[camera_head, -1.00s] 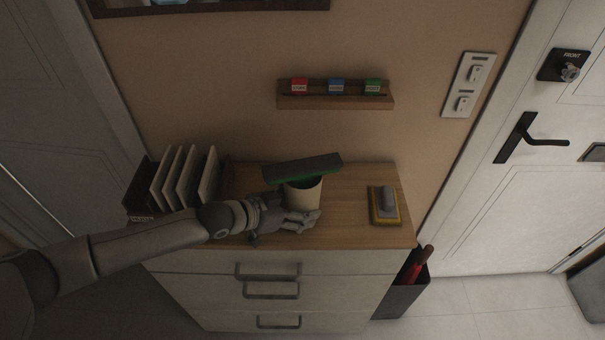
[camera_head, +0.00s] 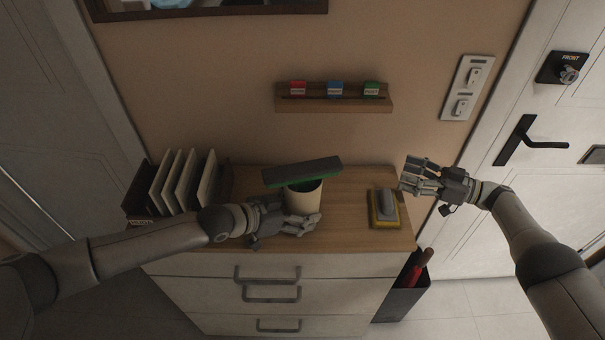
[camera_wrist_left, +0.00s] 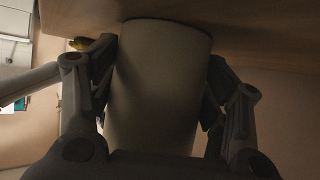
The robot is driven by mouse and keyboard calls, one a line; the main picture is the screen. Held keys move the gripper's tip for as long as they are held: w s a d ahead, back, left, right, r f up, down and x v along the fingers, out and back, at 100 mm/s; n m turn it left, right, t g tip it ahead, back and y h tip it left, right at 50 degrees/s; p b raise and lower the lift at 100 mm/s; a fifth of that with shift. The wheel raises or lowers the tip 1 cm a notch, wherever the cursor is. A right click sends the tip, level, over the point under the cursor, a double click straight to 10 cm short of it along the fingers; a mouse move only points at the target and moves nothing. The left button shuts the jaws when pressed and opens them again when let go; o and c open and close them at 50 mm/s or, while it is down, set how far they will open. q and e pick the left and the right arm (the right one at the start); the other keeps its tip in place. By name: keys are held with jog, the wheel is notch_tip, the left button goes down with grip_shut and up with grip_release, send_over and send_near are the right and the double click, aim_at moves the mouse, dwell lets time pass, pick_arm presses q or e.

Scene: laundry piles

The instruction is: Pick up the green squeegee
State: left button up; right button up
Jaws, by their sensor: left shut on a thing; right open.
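The green squeegee (camera_head: 302,172) has a dark top and a green lower edge, and lies slantwise over the mouth of a cream cup (camera_head: 304,199). My left gripper (camera_head: 312,222) is shut on the cup, low on its side. In the left wrist view the cup (camera_wrist_left: 158,85) fills the space between the two fingers, and the squeegee is out of sight. My right gripper (camera_head: 405,178) is open and empty, above the right end of the dresser top near the sponge, apart from the squeegee.
The dresser (camera_head: 345,235) has a wooden top. A yellow and grey sponge (camera_head: 384,207) lies on its right. A rack with white panels (camera_head: 190,180) stands on the left. A wall shelf (camera_head: 334,104) holds red, blue and green items. A dark bin (camera_head: 402,297) stands right of the dresser.

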pick_arm(q)
jog(key=shift+w+a, duration=0.1)
jog(key=shift+a, duration=0.1)
pick_arm(e)
jog(key=s+a+r+n+g+y, duration=0.2)
jog(key=a+r+n+g, duration=0.35)
jog(key=a, duration=0.45)
jog(key=n+g, duration=0.4)
jog(key=g, duration=0.2)
send_near(308, 166)
jog(key=shift+g+h, duration=0.25)
jog(key=shift+h, duration=0.05)
jog(key=shift+x, duration=5.05)
jog(key=shift+w, duration=0.15)
jog(key=shift+c, duration=0.3)
jog(key=c, duration=1.1)
notch_tip(308, 166, up, 10)
jog(key=shift+r, duration=0.1)
jog(key=shift+c, duration=0.2)
